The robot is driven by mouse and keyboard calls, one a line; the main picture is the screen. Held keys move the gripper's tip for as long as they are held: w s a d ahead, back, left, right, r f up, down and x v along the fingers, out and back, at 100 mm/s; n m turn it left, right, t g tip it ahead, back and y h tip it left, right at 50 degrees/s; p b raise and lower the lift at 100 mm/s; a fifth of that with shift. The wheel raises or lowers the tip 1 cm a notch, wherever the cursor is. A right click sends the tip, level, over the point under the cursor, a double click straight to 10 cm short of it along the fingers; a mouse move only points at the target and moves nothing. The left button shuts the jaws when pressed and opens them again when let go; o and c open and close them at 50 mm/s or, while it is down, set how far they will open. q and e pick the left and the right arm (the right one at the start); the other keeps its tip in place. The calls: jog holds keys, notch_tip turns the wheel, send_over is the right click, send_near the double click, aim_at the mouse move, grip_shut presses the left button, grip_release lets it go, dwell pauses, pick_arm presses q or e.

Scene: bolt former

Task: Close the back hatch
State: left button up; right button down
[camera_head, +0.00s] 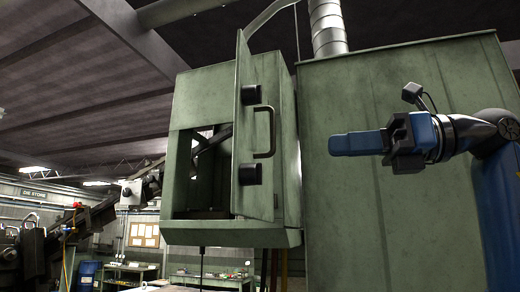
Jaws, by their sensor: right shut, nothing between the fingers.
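The back hatch (246,60) is a tall green metal door on a green box-shaped housing (205,90). It stands open at an angle, and the dark opening (215,180) shows to its left. A dark bar handle (266,132) and two black blocks sit on its face. My right gripper (334,145) has blue fingers that are shut and empty. It points left, to the right of the hatch and handle in the picture, apart from them. My left gripper is not in view.
A large green cabinet wall (350,220) fills the right, behind my right gripper. A silver duct (327,25) rises above it. Dark machinery (80,225) reaches from the left to the housing's opening. Workbenches (130,268) and a notice board (144,233) stand far behind.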

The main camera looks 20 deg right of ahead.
aim_at(240, 152)
jog(key=p+x, duration=0.3)
jog(key=x, duration=0.9)
jog(key=shift+s+a+r, duration=0.15)
jog(key=shift+a, duration=0.1)
jog(key=shift+w+a+p, duration=0.25)
jog(key=shift+a+p, duration=0.05)
jog(key=shift+a, duration=0.05)
jog(key=shift+w, duration=0.15)
jog(key=shift+d, duration=0.1)
